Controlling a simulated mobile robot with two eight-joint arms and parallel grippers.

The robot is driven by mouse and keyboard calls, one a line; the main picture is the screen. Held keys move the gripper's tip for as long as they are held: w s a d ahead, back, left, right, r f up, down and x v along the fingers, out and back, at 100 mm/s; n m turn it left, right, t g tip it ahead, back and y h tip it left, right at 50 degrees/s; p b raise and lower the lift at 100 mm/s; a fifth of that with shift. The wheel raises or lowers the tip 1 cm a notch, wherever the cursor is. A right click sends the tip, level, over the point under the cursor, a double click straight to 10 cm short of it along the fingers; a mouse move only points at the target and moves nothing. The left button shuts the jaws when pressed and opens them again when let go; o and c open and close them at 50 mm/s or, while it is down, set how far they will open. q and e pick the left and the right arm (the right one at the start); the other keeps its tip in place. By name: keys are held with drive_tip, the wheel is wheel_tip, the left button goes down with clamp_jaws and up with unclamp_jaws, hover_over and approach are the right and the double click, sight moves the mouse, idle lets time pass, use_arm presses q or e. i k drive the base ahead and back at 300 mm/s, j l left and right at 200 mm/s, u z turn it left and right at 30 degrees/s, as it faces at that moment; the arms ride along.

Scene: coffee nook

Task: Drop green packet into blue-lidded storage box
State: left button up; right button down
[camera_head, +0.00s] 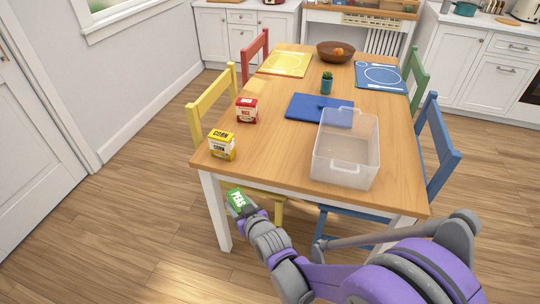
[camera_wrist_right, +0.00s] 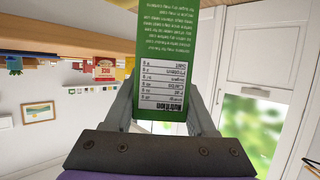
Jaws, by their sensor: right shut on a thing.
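The green packet (camera_head: 237,199), marked PEAS, is in my right gripper (camera_head: 244,210), in front of the table's near left edge and about level with or below the top. In the right wrist view the green packet (camera_wrist_right: 165,60) stands between the two fingers of my right gripper (camera_wrist_right: 163,112), its nutrition label facing the camera. A clear storage box (camera_head: 345,150) stands open on the near right of the table. The blue lid (camera_head: 320,110) lies flat on the table behind the box. My left gripper is not in view.
A yellow corn packet (camera_head: 222,146) and a red packet (camera_head: 247,110) stand on the table's left side. The wooden table (camera_head: 270,140) also holds a small potted plant (camera_head: 326,83), a bowl (camera_head: 336,51) and placemats. Coloured chairs surround it.

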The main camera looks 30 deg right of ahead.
sight(346, 156)
drive_tip(key=k+l+u, duration=0.25)
drive_tip(key=k+l, duration=0.15)
drive_tip(key=l, duration=0.35)
drive_tip(key=k+l+u, duration=0.2)
drive_tip(key=k+l, duration=0.25)
drive_tip(key=l, duration=0.25)
drive_tip(key=k+l+u, duration=0.25)
drive_tip(key=k+l, duration=0.25)
drive_tip(key=l, duration=0.15)
